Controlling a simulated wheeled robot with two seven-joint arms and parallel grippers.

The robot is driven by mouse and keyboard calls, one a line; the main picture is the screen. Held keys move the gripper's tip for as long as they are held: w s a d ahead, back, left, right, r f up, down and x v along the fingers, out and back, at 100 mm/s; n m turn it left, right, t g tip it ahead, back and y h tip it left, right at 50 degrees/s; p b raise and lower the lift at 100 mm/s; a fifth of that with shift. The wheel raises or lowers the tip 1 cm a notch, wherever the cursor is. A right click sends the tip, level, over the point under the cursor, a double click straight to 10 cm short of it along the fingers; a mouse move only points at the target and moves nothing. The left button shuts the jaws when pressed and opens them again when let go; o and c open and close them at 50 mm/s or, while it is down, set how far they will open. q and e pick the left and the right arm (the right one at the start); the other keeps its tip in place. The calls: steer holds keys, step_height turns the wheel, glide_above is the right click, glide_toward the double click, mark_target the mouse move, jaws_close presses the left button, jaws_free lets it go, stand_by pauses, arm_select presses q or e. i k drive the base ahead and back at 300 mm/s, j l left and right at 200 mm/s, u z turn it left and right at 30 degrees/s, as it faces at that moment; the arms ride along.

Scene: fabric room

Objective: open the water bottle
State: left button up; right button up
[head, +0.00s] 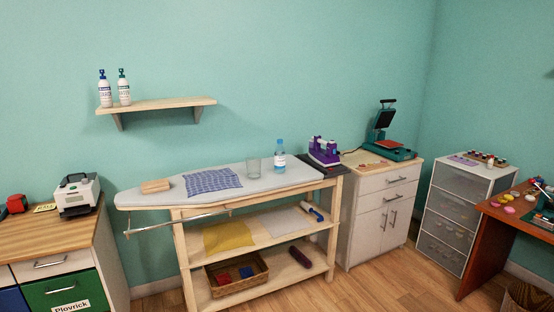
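The water bottle (280,158) stands upright on the right part of the ironing board (258,174). It is clear with a blue cap on top and a pale label around its middle. A clear drinking glass (253,168) stands to its left, apart from it. Neither of my grippers shows in the head view.
A purple iron (323,150) stands right of the bottle. A wall shelf (160,104) holds two pump bottles. Open floor (375,285) shows in front.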

mark_target(279, 154)
steer(key=i+j, duration=0.1)
steer(key=i, duration=0.4)
steer(key=i+j+z, duration=0.1)
steer(key=i, duration=0.35)
steer(key=i+j+z, duration=0.1)
steer(key=i, duration=0.4)
